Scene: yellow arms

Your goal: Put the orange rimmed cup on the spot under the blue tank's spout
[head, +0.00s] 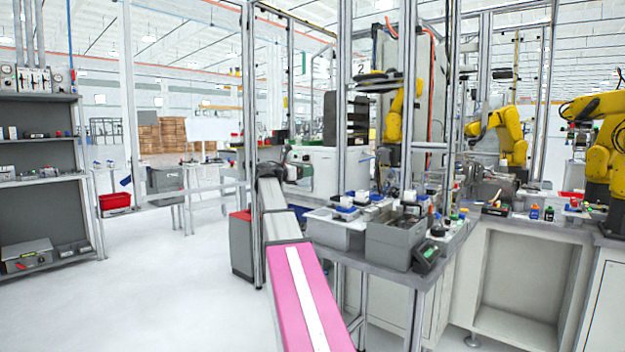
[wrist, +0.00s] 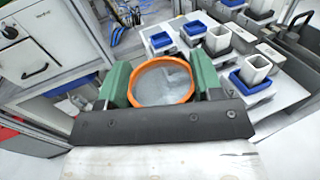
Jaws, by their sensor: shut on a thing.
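The orange rimmed cup (wrist: 162,82) is in the wrist view, seen from above. Its round orange rim surrounds a pale grey inside. My gripper (wrist: 160,76) is shut on the cup, with one green finger on each side of it. The cup stays upright relative to the gripper as far as I can see. In the head view my pink and white arm reaches away from the bottom middle, and I cannot make out the cup there. I cannot identify the blue tank, its spout or the spot under it in either view.
White square cups (wrist: 217,40) and blue-rimmed pieces stand on a tray right of the gripper. A white cabinet (wrist: 40,45) is at left. In the head view, a cluttered workbench with a grey bin (head: 393,240) lies right of my arm. The floor (head: 170,290) at left is clear.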

